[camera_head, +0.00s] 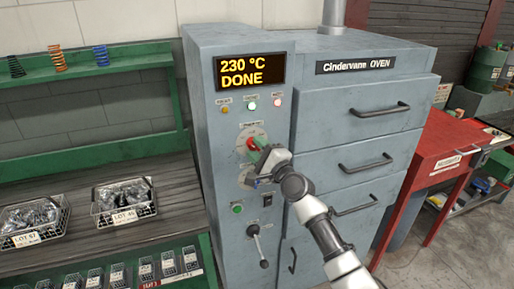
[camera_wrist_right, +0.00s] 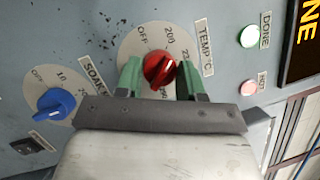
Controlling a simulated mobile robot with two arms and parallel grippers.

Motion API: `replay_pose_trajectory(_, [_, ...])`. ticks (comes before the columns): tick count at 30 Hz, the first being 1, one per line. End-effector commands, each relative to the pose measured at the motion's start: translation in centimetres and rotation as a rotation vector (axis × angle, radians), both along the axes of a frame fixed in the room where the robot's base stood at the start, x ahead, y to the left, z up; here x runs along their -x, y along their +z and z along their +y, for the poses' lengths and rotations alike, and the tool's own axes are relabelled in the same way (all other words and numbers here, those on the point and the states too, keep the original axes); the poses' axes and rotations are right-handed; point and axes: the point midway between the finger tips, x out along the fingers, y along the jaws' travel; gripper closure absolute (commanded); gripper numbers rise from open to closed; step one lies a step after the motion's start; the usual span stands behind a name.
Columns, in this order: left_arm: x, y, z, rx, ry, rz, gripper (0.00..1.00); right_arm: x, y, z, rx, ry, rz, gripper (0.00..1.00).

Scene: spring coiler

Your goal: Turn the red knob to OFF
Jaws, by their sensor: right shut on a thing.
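The red knob (camera_head: 251,143) sits on a pale round dial on the oven's control column. In the right wrist view, the red knob (camera_wrist_right: 158,67) lies between the two green fingers of my right gripper (camera_wrist_right: 160,79), which is shut on it. The dial (camera_wrist_right: 133,42) is labelled TEMP °C and shows OFF and 200. The knob's white mark points toward the upper right of that view, near a partly hidden number starting with 2, away from OFF. My right gripper (camera_head: 258,153) hides part of the dial in the head view. My left gripper is out of view.
The display (camera_head: 249,71) reads 230 °C DONE. A blue SOAK knob (camera_wrist_right: 56,103) is beside the temperature dial. A green button (camera_head: 237,208) and a lever (camera_head: 258,245) are lower down. Oven drawers (camera_head: 350,112) are right, wire baskets (camera_head: 124,203) left.

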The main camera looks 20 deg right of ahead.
Motion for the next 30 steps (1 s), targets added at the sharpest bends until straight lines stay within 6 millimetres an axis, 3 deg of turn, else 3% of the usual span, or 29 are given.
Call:
replay_pose_trajectory(18, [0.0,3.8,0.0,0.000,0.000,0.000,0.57,0.0,0.7,-0.1,0.587,0.000,-0.020,0.85])
replay_pose_trajectory(30, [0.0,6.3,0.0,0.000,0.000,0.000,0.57,0.0,0.7,-0.1,0.881,0.001,-0.029,0.85])
